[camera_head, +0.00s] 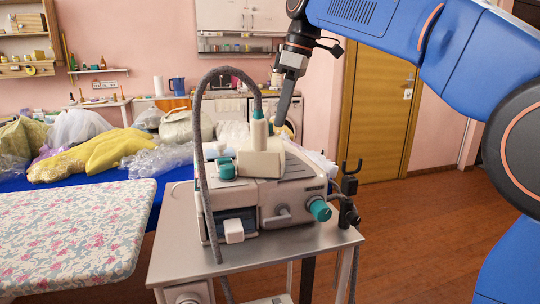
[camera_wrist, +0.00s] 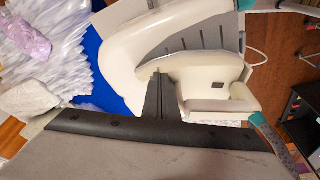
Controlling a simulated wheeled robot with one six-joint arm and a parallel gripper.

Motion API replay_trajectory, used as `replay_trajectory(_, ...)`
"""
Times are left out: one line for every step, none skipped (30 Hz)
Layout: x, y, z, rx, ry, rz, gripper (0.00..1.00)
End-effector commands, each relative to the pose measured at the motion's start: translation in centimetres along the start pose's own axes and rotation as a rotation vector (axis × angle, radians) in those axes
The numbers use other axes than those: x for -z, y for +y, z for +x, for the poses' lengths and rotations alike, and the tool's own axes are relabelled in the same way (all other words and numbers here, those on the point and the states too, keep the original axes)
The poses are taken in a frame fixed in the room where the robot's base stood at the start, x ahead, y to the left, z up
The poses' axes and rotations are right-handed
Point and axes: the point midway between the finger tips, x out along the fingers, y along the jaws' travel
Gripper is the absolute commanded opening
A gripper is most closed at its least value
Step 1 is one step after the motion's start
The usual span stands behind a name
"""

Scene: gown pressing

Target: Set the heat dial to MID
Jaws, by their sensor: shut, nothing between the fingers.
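A grey-and-cream steam station (camera_head: 290,192) stands on a metal cart. It has a teal knob (camera_head: 320,210) at its front right and a teal cap (camera_head: 226,170) at its upper left. I cannot tell which is the heat dial, and no MID mark is legible. A cream iron (camera_head: 262,160) rests on top. My gripper (camera_head: 277,134) points down just behind the iron, shut and empty. In the wrist view its fingertips (camera_wrist: 157,74) are over a cream body (camera_wrist: 205,78); I cannot tell whether they touch it.
A grey hose (camera_head: 203,140) arches over the station's left side. A dark holder (camera_head: 350,185) stands at the cart's right edge. A floral ironing board (camera_head: 70,235) is at left, with a blue table (camera_head: 170,183) of bagged garments behind. Floor at right is clear.

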Motion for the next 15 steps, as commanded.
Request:
replay_trajectory(0.07,-0.02,0.04,0.001,0.0,0.0,0.0)
replay_trajectory(0.1,-0.04,0.05,0.001,0.0,0.0,0.0)
replay_trajectory(0.13,-0.05,0.06,0.001,0.0,0.0,0.0)
replay_trajectory(0.16,-0.06,0.07,0.001,0.0,0.0,0.0)
replay_trajectory(0.18,-0.07,0.07,0.001,0.0,0.0,0.0)
replay_trajectory(0.21,-0.09,0.08,0.001,0.0,0.0,0.0)
replay_trajectory(0.24,-0.1,0.09,0.001,0.0,0.0,0.0)
replay_trajectory(0.27,-0.11,0.1,0.001,0.0,0.0,0.0)
replay_trajectory(0.3,-0.12,0.11,0.001,0.0,0.0,0.0)
replay_trajectory(0.32,-0.13,0.11,0.001,0.0,0.0,0.0)
replay_trajectory(0.35,-0.15,0.12,0.001,0.0,0.0,0.0)
replay_trajectory(0.38,-0.16,0.13,0.001,0.0,0.0,0.0)
replay_trajectory(0.41,-0.17,0.14,0.001,0.0,0.0,0.0)
replay_trajectory(0.43,-0.18,0.14,0.001,0.0,0.0,0.0)
replay_trajectory(0.47,-0.2,0.15,0.001,0.0,0.0,0.0)
